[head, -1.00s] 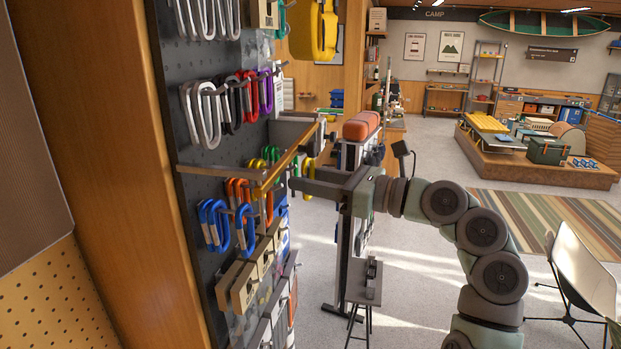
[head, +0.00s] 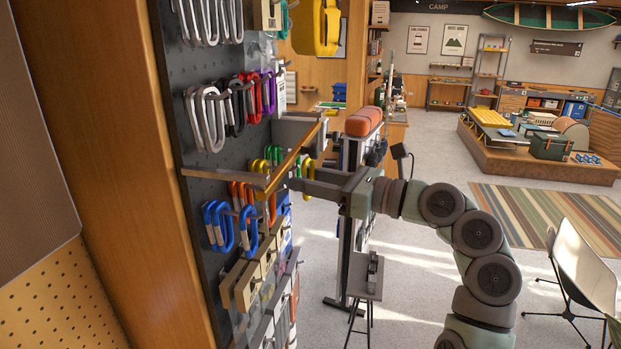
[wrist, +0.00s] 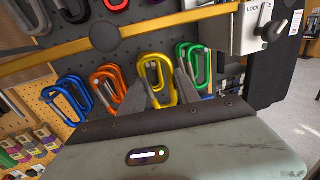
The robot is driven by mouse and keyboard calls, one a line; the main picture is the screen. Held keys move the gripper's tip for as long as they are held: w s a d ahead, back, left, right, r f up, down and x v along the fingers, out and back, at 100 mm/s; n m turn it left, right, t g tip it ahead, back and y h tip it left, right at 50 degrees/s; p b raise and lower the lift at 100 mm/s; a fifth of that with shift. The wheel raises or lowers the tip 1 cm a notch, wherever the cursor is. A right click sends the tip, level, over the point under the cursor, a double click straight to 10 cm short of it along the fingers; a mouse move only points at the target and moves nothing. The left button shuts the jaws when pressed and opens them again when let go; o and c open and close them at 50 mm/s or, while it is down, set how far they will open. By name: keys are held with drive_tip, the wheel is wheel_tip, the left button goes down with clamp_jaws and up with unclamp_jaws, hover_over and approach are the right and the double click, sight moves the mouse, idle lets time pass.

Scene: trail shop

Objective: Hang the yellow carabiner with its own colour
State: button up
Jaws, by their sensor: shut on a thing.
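The yellow carabiner (wrist: 157,82) is between my gripper's two fingers in the wrist view, in front of the dark pegboard. My gripper (wrist: 166,92) is shut on it. In the head view my gripper (head: 297,176) reaches left to the board, beside a wooden rail, and a yellow loop (head: 308,168) shows by the fingertips. Orange (wrist: 108,86) and blue carabiners (wrist: 68,98) hang to the left of it, and green ones (wrist: 192,66) to the right. I cannot tell whether the yellow one touches a peg; the fingers hide part of it.
A wooden rail (head: 295,155) crosses in front of the hanging carabiners, close to my gripper. A grey lock box (wrist: 258,28) stands at the upper right in the wrist view. Grey, black, red and purple carabiners (head: 208,118) hang higher up.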

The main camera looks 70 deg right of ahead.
drive_tip(key=shift+w, duration=0.1)
drive_tip(key=shift+w+a+p, duration=0.2)
drive_tip(key=shift+w+p, duration=0.35)
drive_tip(key=shift+w, duration=0.25)
drive_tip(key=shift+w+a+p, duration=0.15)
drive_tip(key=shift+w+p, duration=0.4)
drive_tip(key=shift+w, duration=0.2)
drive_tip(key=shift+w, duration=0.15)
drive_tip(key=shift+w+a+f, duration=0.1)
drive_tip(key=shift+w+f, duration=0.1)
drive_tip(key=shift+w, duration=0.25)
drive_tip(key=shift+w+f, duration=0.1)
drive_tip(key=shift+f, duration=0.3)
idle(0.4)
drive_tip(key=o, duration=1.3)
drive_tip(key=shift+o, duration=0.2)
